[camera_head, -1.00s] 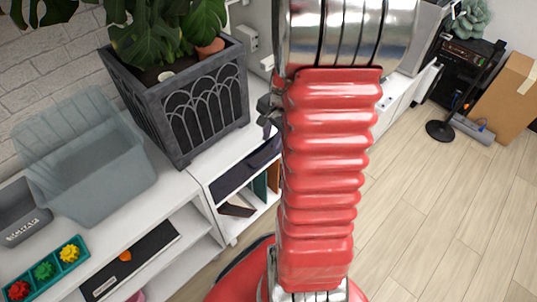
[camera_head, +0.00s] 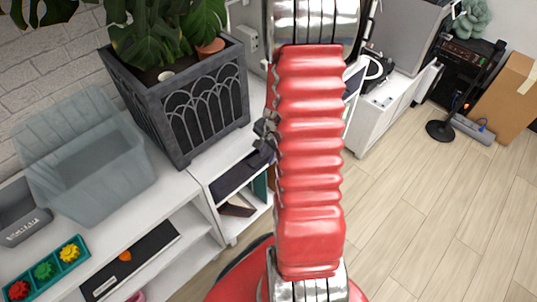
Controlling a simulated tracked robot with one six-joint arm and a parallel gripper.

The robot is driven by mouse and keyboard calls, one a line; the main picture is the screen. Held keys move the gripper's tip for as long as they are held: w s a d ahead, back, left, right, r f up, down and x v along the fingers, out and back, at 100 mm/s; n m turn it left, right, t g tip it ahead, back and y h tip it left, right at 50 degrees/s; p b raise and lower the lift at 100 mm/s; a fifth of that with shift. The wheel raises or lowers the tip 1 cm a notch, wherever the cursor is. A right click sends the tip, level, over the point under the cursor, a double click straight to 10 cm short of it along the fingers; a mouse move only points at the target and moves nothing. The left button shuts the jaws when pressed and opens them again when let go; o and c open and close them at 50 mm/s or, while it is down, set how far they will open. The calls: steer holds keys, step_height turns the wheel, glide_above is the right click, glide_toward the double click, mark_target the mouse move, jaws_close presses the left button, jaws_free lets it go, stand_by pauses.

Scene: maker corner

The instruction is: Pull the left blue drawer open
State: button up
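No clearly blue drawer shows. A dark, bluish-black panel (camera_head: 233,178) sits at the top of a white shelf bay below the planter, partly hidden by my arm; I cannot tell whether it is a drawer front. My red ribbed arm rises through the middle of the view and hides what lies behind it. A small dark grey jointed part, seemingly my gripper (camera_head: 265,136), shows at the arm's left edge, in front of the shelf unit. Its fingers are too small and too covered to tell whether they are open.
A grey planter (camera_head: 205,112) stands on the white unit. Left of it are a translucent grey bin (camera_head: 105,190) and a teal tray (camera_head: 57,258) with coloured pieces. A white cabinet (camera_head: 375,122) stands right of my arm. Wooden floor (camera_head: 430,210) is clear at the right.

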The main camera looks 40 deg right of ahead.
steer(key=shift+f, duration=0.2)
steer(key=shift+c, duration=0.6)
jaws_close()
stand_by(0.7)
steer(key=shift+d, duration=0.1)
